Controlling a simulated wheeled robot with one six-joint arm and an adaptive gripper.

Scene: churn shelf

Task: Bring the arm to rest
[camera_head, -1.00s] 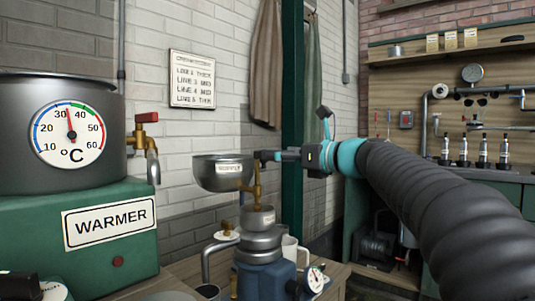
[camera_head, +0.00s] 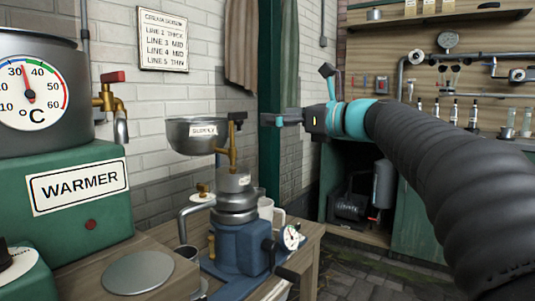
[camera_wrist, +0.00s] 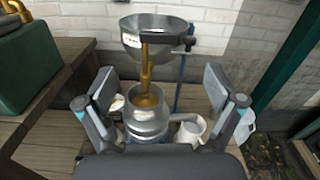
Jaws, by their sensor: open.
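My gripper (camera_head: 282,118) is in the air to the right of the separator's metal supply bowl (camera_head: 192,136), apart from it in the head view. My arm stretches in from the right side. In the wrist view my gripper (camera_wrist: 160,98) has its two fingers wide apart with nothing held between them. Past the fingers, the supply bowl (camera_wrist: 152,46), its brass spout (camera_wrist: 147,72) and the separator's metal top (camera_wrist: 148,122) show below. The blue separator body (camera_head: 240,247) stands on the wooden bench in the head view.
A green warmer (camera_head: 85,200) with a dial and tap stands at left. A white jug (camera_head: 266,209) sits behind the separator. A round metal plate (camera_head: 138,272) lies on the bench. A green post (camera_head: 270,155) stands behind my gripper. Open floor (camera_head: 360,275) lies to the right.

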